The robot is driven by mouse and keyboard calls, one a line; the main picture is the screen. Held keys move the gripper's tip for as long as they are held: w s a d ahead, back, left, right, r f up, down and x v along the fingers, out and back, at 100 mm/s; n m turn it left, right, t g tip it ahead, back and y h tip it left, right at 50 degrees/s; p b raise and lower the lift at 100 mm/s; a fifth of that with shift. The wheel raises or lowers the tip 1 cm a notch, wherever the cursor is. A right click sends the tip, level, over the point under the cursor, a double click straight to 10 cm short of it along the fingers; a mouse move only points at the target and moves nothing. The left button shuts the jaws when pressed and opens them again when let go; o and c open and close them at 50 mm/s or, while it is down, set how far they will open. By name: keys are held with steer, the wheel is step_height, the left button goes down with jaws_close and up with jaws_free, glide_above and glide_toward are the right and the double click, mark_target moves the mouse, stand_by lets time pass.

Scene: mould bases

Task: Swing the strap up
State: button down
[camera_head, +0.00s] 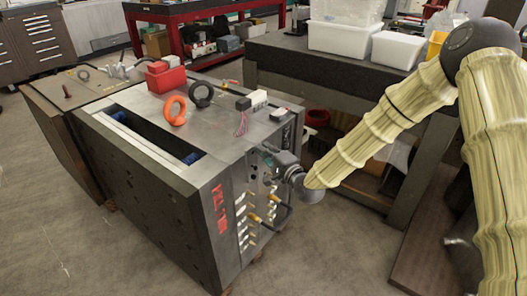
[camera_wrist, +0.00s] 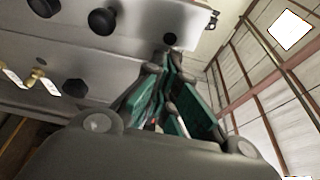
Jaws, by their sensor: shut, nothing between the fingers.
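The large grey mould base (camera_head: 150,165) stands on the floor in the head view, with red lettering on its near corner. My gripper (camera_head: 266,152) is at the upper part of its right side face, close to the fittings there. In the wrist view my gripper (camera_wrist: 168,62) has its green-padded fingers together at the tips, with nothing seen between them. The tips are near a dark round bolt head on the metal face (camera_wrist: 130,72). I cannot clearly make out the strap; my gripper may cover part of it. I cannot tell whether the fingers touch the face.
Brass fittings (camera_head: 254,217) and hoses stick out below my gripper. An orange lifting eye (camera_head: 175,111), a black eye (camera_head: 201,94) and a red box (camera_head: 166,78) lie on top. A dark workbench (camera_head: 320,69) with white bins stands behind, close to my arm. The front floor is clear.

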steer(key=shift+w+d, duration=1.15)
steer(key=shift+d, duration=0.05)
steer(key=v, duration=1)
steer(key=s+d+f+n+g+h+p, duration=0.2)
steer(key=s+f+n+g+h+p, duration=0.5)
steer(key=s+f, duration=1.2)
steer(key=s+d+f+n+g+h+p, duration=0.1)
steer(key=s+d+g, duration=0.3)
steer(key=s, duration=0.9)
steer(key=s+d+f+n+g+h+p, duration=0.1)
steer(key=s+d+f+n+g+p, duration=0.2)
steer(key=s+d, duration=0.4)
steer(key=s+g, duration=0.1)
steer(key=s, duration=0.5)
steer(key=shift+f+n+h+p, duration=0.2)
steer(key=shift+n+h+p, duration=0.1)
